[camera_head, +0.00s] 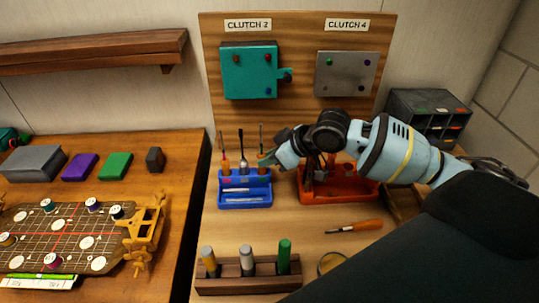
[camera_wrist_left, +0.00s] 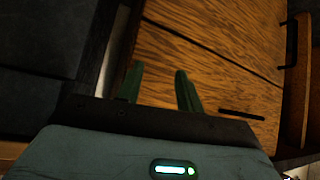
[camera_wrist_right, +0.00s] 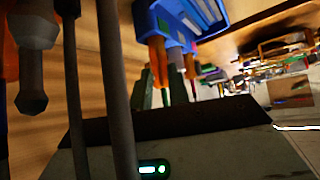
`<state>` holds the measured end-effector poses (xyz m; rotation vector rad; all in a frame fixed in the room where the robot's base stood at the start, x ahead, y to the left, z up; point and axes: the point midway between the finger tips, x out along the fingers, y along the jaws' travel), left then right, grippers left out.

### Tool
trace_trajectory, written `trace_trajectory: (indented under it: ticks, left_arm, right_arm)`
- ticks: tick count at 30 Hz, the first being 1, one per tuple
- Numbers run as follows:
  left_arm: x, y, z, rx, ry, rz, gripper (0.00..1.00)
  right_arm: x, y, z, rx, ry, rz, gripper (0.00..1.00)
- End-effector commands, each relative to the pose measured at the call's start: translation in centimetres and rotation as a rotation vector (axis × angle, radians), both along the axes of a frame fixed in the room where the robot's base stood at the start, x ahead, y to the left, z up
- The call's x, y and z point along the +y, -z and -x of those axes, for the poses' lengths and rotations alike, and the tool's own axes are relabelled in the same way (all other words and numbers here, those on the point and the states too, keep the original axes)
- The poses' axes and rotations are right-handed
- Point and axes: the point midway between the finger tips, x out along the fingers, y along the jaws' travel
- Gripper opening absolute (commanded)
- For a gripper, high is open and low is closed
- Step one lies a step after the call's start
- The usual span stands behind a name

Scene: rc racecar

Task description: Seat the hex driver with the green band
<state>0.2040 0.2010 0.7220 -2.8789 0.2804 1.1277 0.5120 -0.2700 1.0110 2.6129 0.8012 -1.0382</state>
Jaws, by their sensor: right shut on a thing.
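A blue rack (camera_head: 245,193) stands on the bench below the clutch board, with several thin-shafted drivers upright in it. My right gripper (camera_head: 267,158) is at the rack's right end, shut on the rightmost driver (camera_head: 261,134), whose handle it partly hides. In the right wrist view, the blue rack (camera_wrist_right: 212,18) is at the top, and an orange handle (camera_wrist_right: 157,58) shows by the fingertips (camera_wrist_right: 158,95). I cannot make out a green band. My left gripper (camera_wrist_left: 158,88) is open and empty in front of brown wood; it is outside the head view.
A red tool holder (camera_head: 338,190) stands right of the blue rack, under my right arm. An orange-handled tool (camera_head: 354,227) lies in front of it. A wooden block (camera_head: 240,284) with several pegs is at the front. Clear bench lies between that block and the blue rack.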

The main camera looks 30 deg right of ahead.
Motion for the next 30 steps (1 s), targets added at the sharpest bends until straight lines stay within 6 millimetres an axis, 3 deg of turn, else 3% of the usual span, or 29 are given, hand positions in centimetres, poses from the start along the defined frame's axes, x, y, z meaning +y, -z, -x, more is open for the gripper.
trace_trajectory:
  ticks: [20,21,24,27,30]
  left_arm:
    - [0.4,0.5,0.4,0.011,0.011,-0.01,0.36]
    - [0.4,0.5,0.4,0.011,0.011,-0.01,0.36]
    - [0.4,0.5,0.4,0.01,0.011,-0.01,0.36]
    - [0.4,0.5,0.4,0.01,0.011,-0.01,0.36]
    - [0.3,0.5,0.4,0.01,0.009,-0.009,0.36]
  right_arm:
    - [0.0,1.5,0.0,0.0,0.0,0.0,0.0]
    - [0.0,1.5,0.0,-0.001,0.0,-0.001,0.2]
    - [0.0,1.4,0.0,-0.001,0.0,-0.001,0.33]
    - [0.0,1.4,0.0,-0.001,0.0,-0.001,0.43]
    - [0.0,1.4,0.0,-0.001,0.0,-0.001,0.43]
